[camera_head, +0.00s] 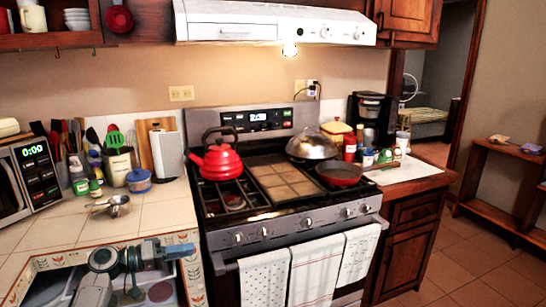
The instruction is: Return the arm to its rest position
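My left arm (105,259) comes in at the bottom left, grey and blue, in front of the tiled counter's front edge. My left gripper (178,251) is at its right end, pointing right, small and dark. I see nothing clearly held in it, and its fingers are too small to tell open from shut. It is left of the stove and seems to be over the recess in front of the counter. My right gripper is not in view.
An open drawer or recess (52,287) lies below the arm. A metal measuring cup (119,205) and blue pot (138,181) stand on the counter. The stove (300,226) bears a red kettle (220,161), a lidded pan (311,146) and a red pan (339,173).

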